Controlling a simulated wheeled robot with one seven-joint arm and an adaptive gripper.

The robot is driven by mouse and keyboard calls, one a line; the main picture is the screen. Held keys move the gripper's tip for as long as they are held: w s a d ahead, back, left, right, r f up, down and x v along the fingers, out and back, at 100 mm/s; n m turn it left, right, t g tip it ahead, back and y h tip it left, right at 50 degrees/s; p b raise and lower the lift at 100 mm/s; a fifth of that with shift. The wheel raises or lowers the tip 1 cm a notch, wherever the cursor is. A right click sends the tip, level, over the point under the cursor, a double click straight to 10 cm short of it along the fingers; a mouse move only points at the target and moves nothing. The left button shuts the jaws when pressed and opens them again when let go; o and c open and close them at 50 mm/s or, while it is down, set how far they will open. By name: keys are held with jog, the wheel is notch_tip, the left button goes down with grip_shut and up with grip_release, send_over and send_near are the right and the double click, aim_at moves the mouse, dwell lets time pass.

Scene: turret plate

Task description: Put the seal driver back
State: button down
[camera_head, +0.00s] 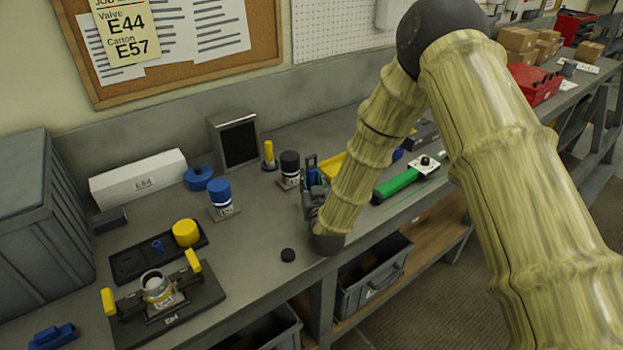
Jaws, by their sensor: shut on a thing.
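My gripper (314,193) is low over the middle of the bench, just right of a black-capped bottle (290,167). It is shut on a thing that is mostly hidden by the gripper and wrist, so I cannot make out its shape. I cannot pick out the seal driver with certainty. A yellow-topped upright tool (268,155) stands at the back, left of the gripper and apart from it.
A fixture with yellow handles (158,291) and a dark tray with a yellow cylinder (185,233) stand at left. The front middle bench is mostly clear.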

jog(key=shift+f, duration=0.2)
jog(key=c, duration=1.1)
grip_release()
jog(key=shift+r, duration=0.1)
jog(key=shift+r, duration=0.2)
jog(key=s+b, duration=0.1)
jog(key=s, duration=0.3)
jog(key=s+d+b, duration=0.1)
jog(key=s, duration=0.3)
jog(key=s+d+b, duration=0.1)
jog(key=s+b, duration=0.1)
jog(key=s, duration=0.2)
